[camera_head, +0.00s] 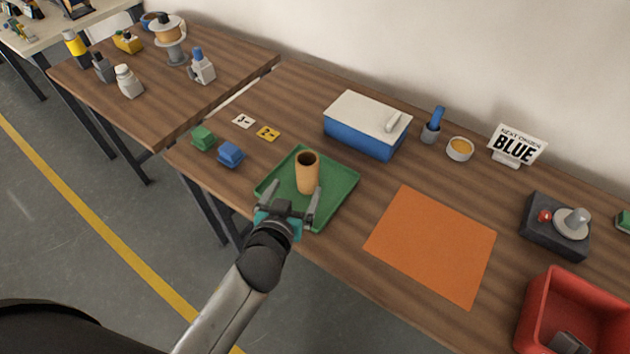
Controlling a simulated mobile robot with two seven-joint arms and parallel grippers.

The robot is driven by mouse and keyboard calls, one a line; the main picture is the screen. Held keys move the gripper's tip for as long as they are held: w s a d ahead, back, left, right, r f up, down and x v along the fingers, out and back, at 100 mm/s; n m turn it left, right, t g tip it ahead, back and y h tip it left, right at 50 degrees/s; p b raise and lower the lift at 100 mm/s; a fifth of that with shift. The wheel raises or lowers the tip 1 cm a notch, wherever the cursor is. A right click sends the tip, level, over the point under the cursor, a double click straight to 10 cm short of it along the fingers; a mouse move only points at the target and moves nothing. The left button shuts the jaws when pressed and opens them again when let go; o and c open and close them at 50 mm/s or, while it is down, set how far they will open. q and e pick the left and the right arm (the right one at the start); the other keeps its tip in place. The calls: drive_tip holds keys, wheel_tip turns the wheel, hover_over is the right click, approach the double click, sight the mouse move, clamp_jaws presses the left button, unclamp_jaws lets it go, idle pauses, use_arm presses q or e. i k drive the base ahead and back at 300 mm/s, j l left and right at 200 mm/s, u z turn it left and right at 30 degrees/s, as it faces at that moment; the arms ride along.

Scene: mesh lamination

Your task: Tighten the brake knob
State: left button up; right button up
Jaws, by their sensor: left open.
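No part that I can clearly make out as a brake knob shows. A spool on a grey stand (174,50) stands at the back of the left table; any knob on it is too small to tell. My left gripper (293,195) is open over the near part of a green tray (340,195). Its fingers are spread near an upright tan tube (307,178) in the tray, not closed on it. My right gripper is out of view.
A blue box with white lid (366,125), a blue-handled tool in a cup (432,124) and a small bowl (459,149) stand behind. A sign reads BLUE (514,146). An orange sheet (432,245) lies flat. A red bin (536,315) is at lower right.

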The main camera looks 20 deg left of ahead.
sight(545, 215)
drive_tip(key=z, duration=1.4)
